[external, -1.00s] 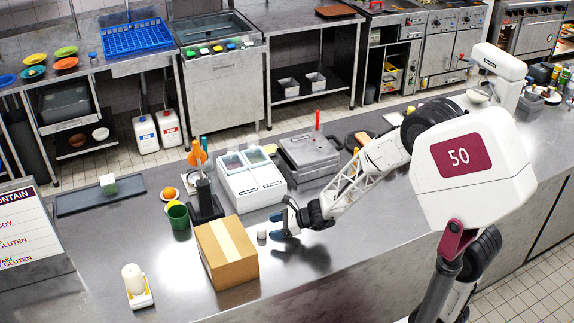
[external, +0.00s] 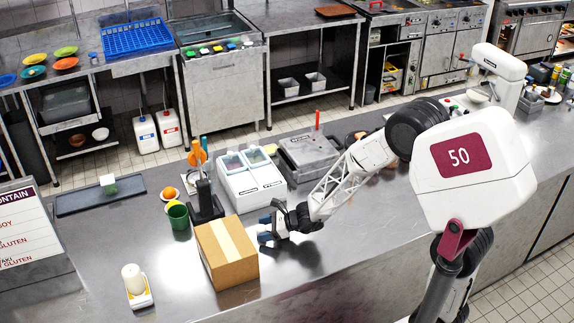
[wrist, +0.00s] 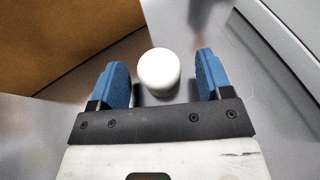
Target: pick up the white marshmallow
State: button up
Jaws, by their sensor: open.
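The white marshmallow (wrist: 159,72) stands on the steel counter, in the wrist view at the top middle. It lies between the lines of the two blue fingers, near their tips, with a gap on each side. My gripper (wrist: 160,78) is open and holds nothing. In the external view my gripper (external: 266,228) is low over the counter, right of the cardboard box; the marshmallow is not visible there, apparently hidden by the gripper.
The cardboard box (external: 226,255) stands close on the left of my gripper. A white two-lid container (external: 248,182) stands behind it. A green cup (external: 178,216) and a white cylinder on a small stand (external: 135,281) are further left. The counter in front and right is clear.

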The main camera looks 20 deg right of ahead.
jog(key=shift+w+a+f, duration=0.2)
jog(key=shift+a, duration=0.2)
dwell(0.3)
jog(key=c, duration=0.7)
